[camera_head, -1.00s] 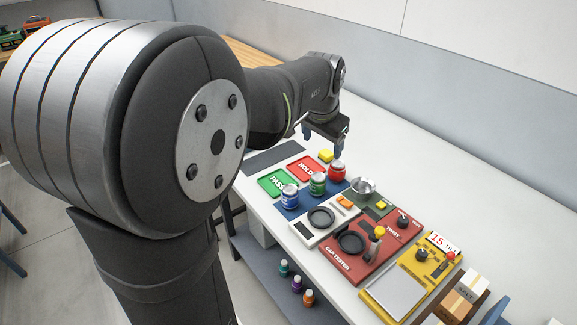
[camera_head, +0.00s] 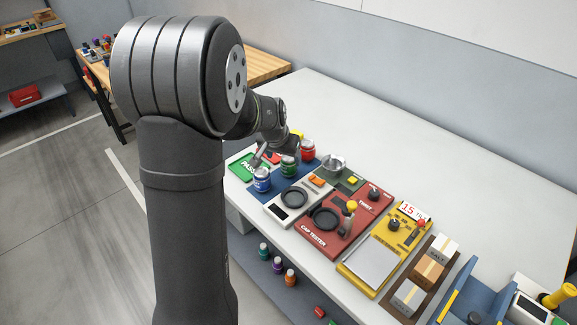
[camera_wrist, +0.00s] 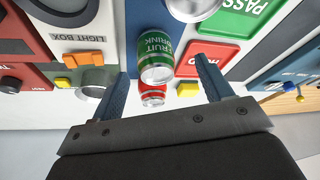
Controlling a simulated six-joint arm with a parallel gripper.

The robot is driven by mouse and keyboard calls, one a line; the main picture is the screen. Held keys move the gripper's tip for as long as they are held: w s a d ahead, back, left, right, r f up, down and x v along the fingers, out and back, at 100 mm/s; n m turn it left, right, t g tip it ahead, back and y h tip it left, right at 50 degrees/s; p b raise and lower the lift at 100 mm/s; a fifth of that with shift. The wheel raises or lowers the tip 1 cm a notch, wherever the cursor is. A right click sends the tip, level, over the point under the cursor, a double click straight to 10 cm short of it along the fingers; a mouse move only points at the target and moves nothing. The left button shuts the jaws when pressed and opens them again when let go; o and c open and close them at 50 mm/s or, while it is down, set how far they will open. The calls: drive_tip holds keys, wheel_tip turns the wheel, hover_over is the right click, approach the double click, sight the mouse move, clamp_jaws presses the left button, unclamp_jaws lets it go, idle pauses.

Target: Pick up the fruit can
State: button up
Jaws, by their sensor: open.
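The fruit can (camera_head: 289,167) is green with a silver top and stands in the row of cans on the blue mat. In the wrist view the green can (camera_wrist: 157,62) shows its "FRUIT DRINK" label. My gripper (camera_wrist: 162,72) is open, with one blue finger to each side of the can in that view; I see no contact. In the head view my gripper (camera_head: 266,152) is near the cans, partly hidden by my own arm.
A blue can (camera_head: 262,181) and a red can (camera_head: 308,150) flank the green one closely. The white table's back (camera_head: 400,130) is clear.

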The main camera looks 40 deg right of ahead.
sight(287, 158)
drive_tip(key=x, duration=0.4)
drive_tip(key=shift+s+d, duration=0.2)
drive_tip(key=shift+d, duration=0.3)
drive_tip(key=shift+w+d+f, duration=0.15)
drive_tip(key=shift+d+f, duration=0.05)
drive_tip(key=shift+f, duration=0.35)
drive_tip(key=shift+c, duration=0.4)
drive_tip(key=c, duration=1.1)
